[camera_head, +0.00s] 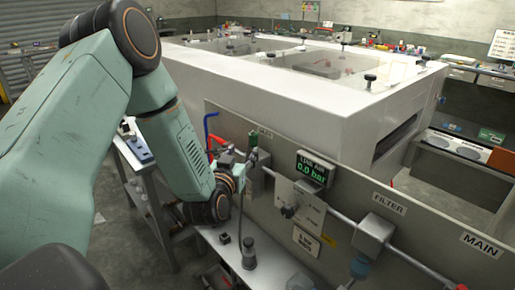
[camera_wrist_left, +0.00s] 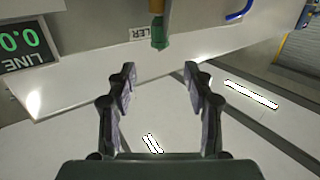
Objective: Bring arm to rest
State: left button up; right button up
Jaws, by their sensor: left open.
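My left arm (camera_head: 185,145) comes in from the left and bends down towards the grey panel. Its gripper (camera_head: 234,168) is small and partly hidden in the head view, close to the panel's front. In the left wrist view, the left gripper (camera_wrist_left: 158,72) is open, with two dark fingers apart and nothing between them. A green fitting (camera_wrist_left: 159,35) hangs from a brass-coloured piece just beyond the fingertips, apart from them. The green fitting also shows in the head view (camera_head: 253,139). My right gripper is in neither view.
The panel carries a lit "LINE AIR" display (camera_head: 312,169) reading 0.0 bar, a pipe, a filter (camera_head: 375,230) and a blue hose (camera_head: 208,124). A narrow white shelf (camera_head: 270,270) lies below. A large white enclosure (camera_head: 300,95) stands behind. A side table (camera_head: 135,160) stands left.

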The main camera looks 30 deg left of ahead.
pick_arm(q)
jog(key=s+d+f+g+h+b, duration=0.25)
jog(key=s+d+f+g, duration=0.3)
jog(key=s+f, duration=0.4)
jog(key=s+d+f+g+h+b, duration=0.1)
jog(key=s+d+f+g+h, duration=0.4)
jog(key=f, duration=0.8)
jog(key=s+d+f+m+g+b, duration=0.1)
jog(key=s+f+g, duration=0.1)
jog(key=s+f, duration=0.2)
jog(key=s+d+f+m+g+y+b, duration=0.1)
jog(key=s+f, duration=0.3)
jog(key=s, duration=0.7)
jog(key=s+d+f+m+g+y+b, duration=0.1)
jog(key=s+d+f+g+b, duration=0.2)
jog(key=s+f, duration=0.2)
jog(key=s, duration=0.3)
jog(key=shift+s+d, duration=0.15)
jog(key=shift+s, duration=0.1)
